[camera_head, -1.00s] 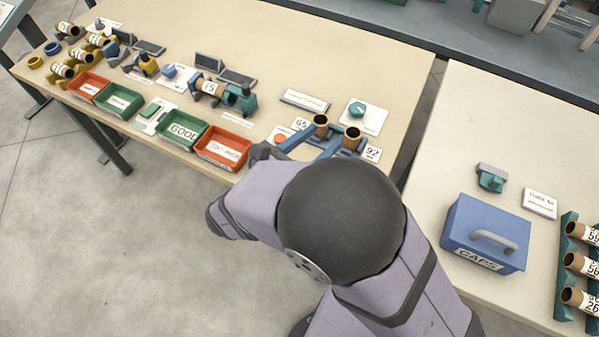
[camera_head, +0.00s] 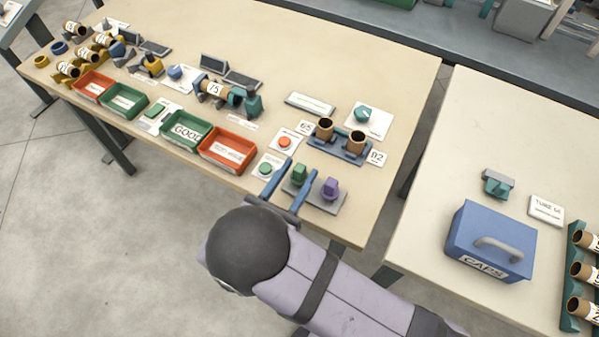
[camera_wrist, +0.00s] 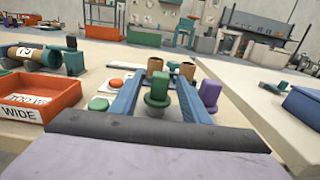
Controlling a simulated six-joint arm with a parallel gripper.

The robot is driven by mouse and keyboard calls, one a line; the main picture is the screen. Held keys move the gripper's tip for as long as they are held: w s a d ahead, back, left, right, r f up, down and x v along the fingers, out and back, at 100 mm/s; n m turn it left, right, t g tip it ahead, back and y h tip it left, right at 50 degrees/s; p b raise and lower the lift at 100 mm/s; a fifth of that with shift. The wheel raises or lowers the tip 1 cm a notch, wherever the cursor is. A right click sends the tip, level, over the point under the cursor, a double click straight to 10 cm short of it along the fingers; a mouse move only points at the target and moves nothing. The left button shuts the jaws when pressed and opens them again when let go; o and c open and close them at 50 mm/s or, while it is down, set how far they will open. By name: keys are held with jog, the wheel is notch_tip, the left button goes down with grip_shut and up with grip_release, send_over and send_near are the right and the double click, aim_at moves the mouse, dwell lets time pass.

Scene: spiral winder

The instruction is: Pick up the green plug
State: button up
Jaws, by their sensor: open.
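The green plug (camera_head: 299,174) stands upright on a grey plate (camera_head: 325,203) at the table's front edge, beside a purple plug (camera_head: 330,189). In the wrist view the green plug (camera_wrist: 157,88) shows between the two blue fingers, with the purple plug (camera_wrist: 209,96) just outside the right finger. My gripper (camera_head: 290,177) is open, its fingers on either side of the green plug. I cannot tell whether either finger touches it.
Behind the plugs, a blue holder (camera_head: 340,146) carries two brown tubes. Green and red buttons (camera_head: 284,142) lie left of the gripper. A red tray (camera_head: 228,149) stands further left. A gap separates this table from the right one.

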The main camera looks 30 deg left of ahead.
jog(key=shift+w+f+p, duration=0.2)
jog(key=shift+w+p, duration=0.85)
jog(key=shift+w, duration=1.65)
grip_shut()
